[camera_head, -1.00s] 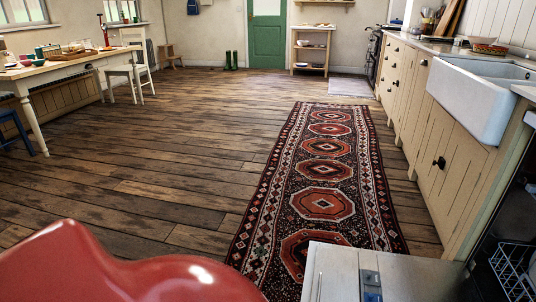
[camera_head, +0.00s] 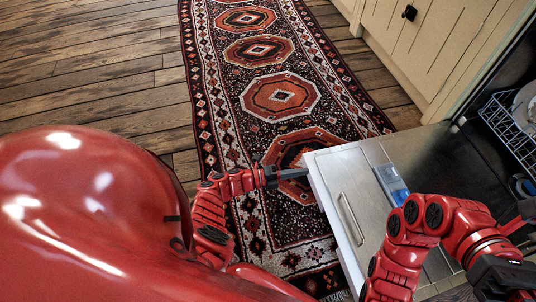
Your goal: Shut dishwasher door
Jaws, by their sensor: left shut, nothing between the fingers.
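The dishwasher door (camera_head: 345,180) is open and lies about flat, its inner side up, with a blue-and-grey dispenser (camera_head: 391,183) on it. The dishwasher's dark cavity (camera_head: 490,85) is at the right edge. My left gripper (camera_head: 284,175) is shut and empty, just left of the door's outer edge near its far corner. I cannot tell whether it touches the door. My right arm reaches over the near part of the door. My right gripper (camera_head: 508,278) is at the lower right, partly cut off by the picture edge, and its fingers do not show clearly.
A wire rack (camera_head: 512,130) with a plate (camera_head: 526,108) is inside the dishwasher. Cream cabinets (camera_head: 425,45) stand beyond it. A patterned runner rug (camera_head: 283,95) lies left of the door, on a wooden floor (camera_head: 90,80) that is clear.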

